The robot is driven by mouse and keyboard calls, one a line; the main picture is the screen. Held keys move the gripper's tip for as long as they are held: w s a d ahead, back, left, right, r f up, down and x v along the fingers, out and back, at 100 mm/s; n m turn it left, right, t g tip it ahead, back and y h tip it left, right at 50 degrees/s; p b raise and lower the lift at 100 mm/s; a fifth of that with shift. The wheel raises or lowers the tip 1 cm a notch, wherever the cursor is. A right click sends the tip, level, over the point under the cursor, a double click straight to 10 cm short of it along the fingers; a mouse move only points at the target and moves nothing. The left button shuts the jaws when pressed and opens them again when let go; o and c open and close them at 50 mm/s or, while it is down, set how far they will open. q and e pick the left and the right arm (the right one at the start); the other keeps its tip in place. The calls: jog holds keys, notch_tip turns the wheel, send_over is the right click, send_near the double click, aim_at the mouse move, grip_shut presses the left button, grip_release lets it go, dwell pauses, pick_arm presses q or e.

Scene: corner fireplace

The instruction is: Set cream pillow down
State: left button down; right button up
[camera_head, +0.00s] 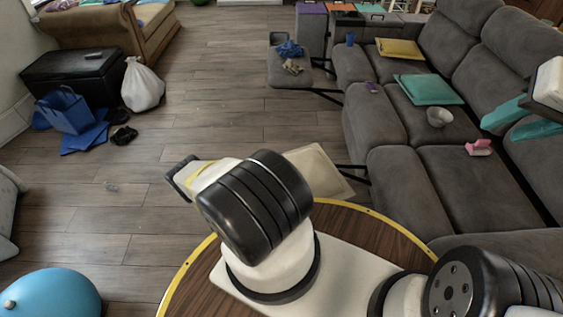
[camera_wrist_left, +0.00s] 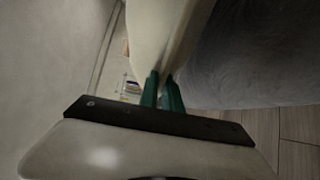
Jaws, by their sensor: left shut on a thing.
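The cream pillow (camera_head: 322,172) shows just beyond my left arm in the head view, low beside the front of the grey sofa; the arm hides part of it. In the left wrist view, my left gripper's green fingers (camera_wrist_left: 163,92) are shut on the pillow's cream edge (camera_wrist_left: 165,35). The left fingers are hidden in the head view. My right gripper (camera_head: 499,122) is at the right edge of the head view, over the sofa, with its teal fingers apart and nothing between them.
The grey sofa (camera_head: 385,125) holds a yellow cushion (camera_head: 400,48), a teal cushion (camera_head: 430,89), a bowl (camera_head: 440,117) and a pink object (camera_head: 480,147). A raised footrest (camera_head: 292,72) carries small items. A blue ball (camera_head: 50,294) lies at lower left. The middle floor is mostly clear.

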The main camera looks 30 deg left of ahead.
pick_arm(q)
jog(key=shift+f, duration=1.1)
jog(key=c, duration=1.5)
grip_release()
jog(key=shift+c, duration=0.2)
jog(key=shift+s, duration=0.1)
